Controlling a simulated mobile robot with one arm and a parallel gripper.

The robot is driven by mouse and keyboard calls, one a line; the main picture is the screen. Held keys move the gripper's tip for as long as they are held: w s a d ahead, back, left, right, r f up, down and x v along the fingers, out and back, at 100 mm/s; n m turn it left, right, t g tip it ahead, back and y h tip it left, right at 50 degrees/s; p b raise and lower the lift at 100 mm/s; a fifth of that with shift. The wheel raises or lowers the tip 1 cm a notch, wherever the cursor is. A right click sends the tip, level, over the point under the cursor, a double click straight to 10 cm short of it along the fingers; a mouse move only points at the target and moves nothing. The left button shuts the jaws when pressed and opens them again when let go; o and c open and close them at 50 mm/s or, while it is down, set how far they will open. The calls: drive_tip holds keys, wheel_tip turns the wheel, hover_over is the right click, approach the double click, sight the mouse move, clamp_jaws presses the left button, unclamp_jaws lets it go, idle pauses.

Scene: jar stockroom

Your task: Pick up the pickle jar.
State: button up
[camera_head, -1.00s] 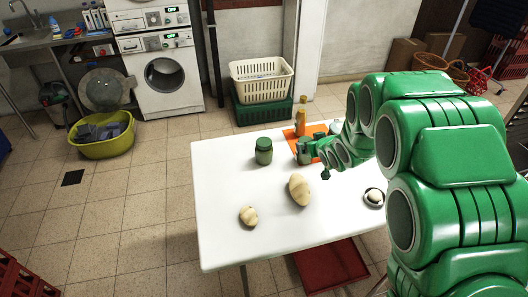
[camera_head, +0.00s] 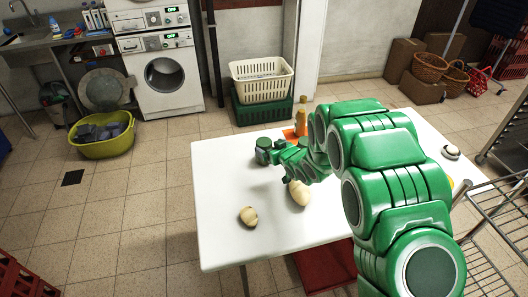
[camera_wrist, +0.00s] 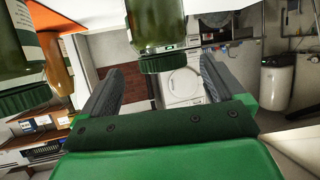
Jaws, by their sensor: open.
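A green jar with a dark green lid (camera_head: 263,143) stands at the table's back left. In the wrist view, a green glass jar (camera_wrist: 157,28) appears upside down, lined up between my fingertips. I cannot tell whether the fingers reach around it. My gripper (camera_head: 273,154) is open and close to the jar's right side in the head view; its two grey fingers (camera_wrist: 160,75) show in the wrist view with nothing clamped. A second green jar (camera_wrist: 18,45) with a pale label is at the left of the wrist view; my arm hides it in the head view. I cannot read which holds pickles.
Two potato-like items, a small one (camera_head: 248,216) and a larger one (camera_head: 300,193), lie toward the front of the white table (camera_head: 225,190). The table's left part is clear.

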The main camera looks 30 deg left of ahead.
sight(266, 144)
drive_tip(key=shift+a+r+x, duration=0.1)
drive_tip(key=shift+r+x, duration=0.1)
drive_tip(key=shift+x, duration=0.85)
drive_tip(key=shift+a+r+x, duration=0.15)
drive_tip(key=shift+x, duration=0.85)
drive_tip(key=shift+w+a+f, duration=0.2)
drive_tip(key=shift+a+f, duration=0.05)
drive_tip(key=shift+a, duration=0.15)
drive_tip(key=shift+c, duration=0.2)
drive_tip(key=c, duration=1.5)
drive_tip(key=shift+r, duration=0.85)
drive_tip(key=s+d+r, duration=0.9)
drive_tip(key=s+r, duration=0.1)
drive_tip(key=r, duration=0.1)
drive_tip(key=shift+s+r, duration=0.25)
drive_tip(key=shift+s, duration=0.05)
